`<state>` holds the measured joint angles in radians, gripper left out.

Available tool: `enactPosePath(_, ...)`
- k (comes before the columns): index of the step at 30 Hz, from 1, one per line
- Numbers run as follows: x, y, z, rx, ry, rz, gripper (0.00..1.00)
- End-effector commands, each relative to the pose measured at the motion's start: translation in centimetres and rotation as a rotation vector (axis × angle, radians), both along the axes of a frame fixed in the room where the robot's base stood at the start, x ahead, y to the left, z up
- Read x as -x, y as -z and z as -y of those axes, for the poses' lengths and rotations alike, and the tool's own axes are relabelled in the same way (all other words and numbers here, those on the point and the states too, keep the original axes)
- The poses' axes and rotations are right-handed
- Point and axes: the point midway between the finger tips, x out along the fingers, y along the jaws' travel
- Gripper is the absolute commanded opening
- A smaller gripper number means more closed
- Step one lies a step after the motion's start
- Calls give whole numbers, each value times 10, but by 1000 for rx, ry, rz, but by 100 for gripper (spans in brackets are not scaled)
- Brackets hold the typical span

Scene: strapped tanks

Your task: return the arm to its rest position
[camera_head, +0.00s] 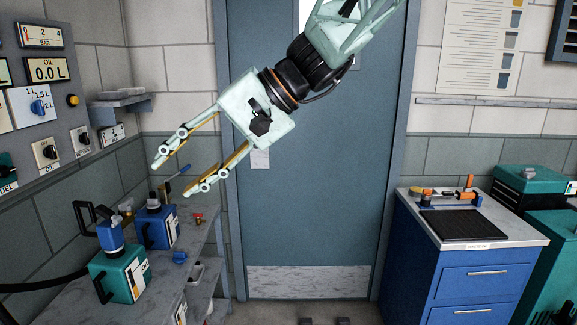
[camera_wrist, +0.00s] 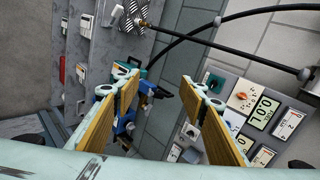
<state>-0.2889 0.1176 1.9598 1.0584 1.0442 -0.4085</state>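My gripper (camera_head: 172,180) hangs in the air at the upper middle of the head view, in front of the grey-blue door. It points down and to the left, above the side bench. Its two fingers are spread apart with nothing between them. In the wrist view my gripper (camera_wrist: 160,100) also shows open, with both wooden-coloured finger pads wide apart and empty. The teal tank (camera_head: 122,274) and the blue tank (camera_head: 158,227) stand on the bench below the fingers, apart from them.
The control panel (camera_head: 40,75) with dials and displays is on the left wall, and a small shelf (camera_head: 120,105) juts out beside it. The side bench (camera_head: 205,245) runs below. A blue cabinet (camera_head: 470,285) stands at right. The floor before the door (camera_head: 310,200) looks mostly clear.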

Motion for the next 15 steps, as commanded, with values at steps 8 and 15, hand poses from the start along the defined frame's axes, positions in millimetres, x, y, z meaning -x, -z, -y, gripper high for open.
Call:
enactPosePath(8, 38, 8, 60, 112, 23, 28, 39)
enactPosePath(15, 71, 18, 111, 211, 46, 52, 39)
